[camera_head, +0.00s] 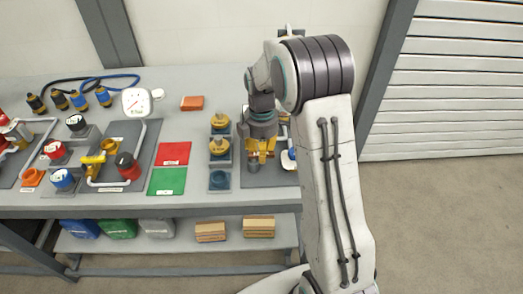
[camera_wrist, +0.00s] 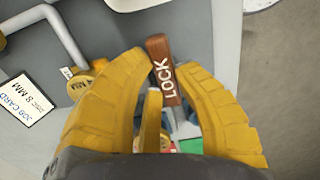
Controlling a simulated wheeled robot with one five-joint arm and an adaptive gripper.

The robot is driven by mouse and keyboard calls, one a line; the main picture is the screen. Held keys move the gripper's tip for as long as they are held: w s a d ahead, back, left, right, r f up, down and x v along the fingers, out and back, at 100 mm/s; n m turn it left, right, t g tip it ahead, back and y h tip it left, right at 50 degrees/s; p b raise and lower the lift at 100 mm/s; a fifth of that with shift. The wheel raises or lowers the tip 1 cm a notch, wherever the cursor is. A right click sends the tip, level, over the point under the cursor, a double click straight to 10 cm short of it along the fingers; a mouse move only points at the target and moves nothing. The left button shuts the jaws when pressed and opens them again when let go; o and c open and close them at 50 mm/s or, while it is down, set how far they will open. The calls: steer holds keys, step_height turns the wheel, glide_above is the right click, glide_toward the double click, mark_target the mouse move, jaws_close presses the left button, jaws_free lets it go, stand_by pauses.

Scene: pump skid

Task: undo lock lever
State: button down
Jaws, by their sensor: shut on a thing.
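The lock lever (camera_wrist: 164,65) is a reddish-brown handle with LOCK in white letters, on a grey stem, in the middle of the wrist view. My gripper (camera_wrist: 163,80) has its yellow fingers around it, one on each side and another finger close by its lower left. It is shut on the lever. In the head view my gripper (camera_head: 262,150) points down over the right part of the bench, and the lever cannot be made out there. The lower end of the stem is partly hidden by the fingers.
A job card (camera_wrist: 28,98) and a grey pipe (camera_wrist: 62,32) lie left of the fingers. The bench (camera_head: 205,95) also bears a red mat (camera_head: 173,153), a green mat (camera_head: 167,181), a gauge (camera_head: 138,101) and yellow-capped parts (camera_head: 219,146) left of my gripper. Open floor (camera_head: 440,215) lies right.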

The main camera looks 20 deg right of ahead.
steer(key=c, duration=0.9)
jaws_free()
step_height(320, 180, up, 12)
stand_by(0.5)
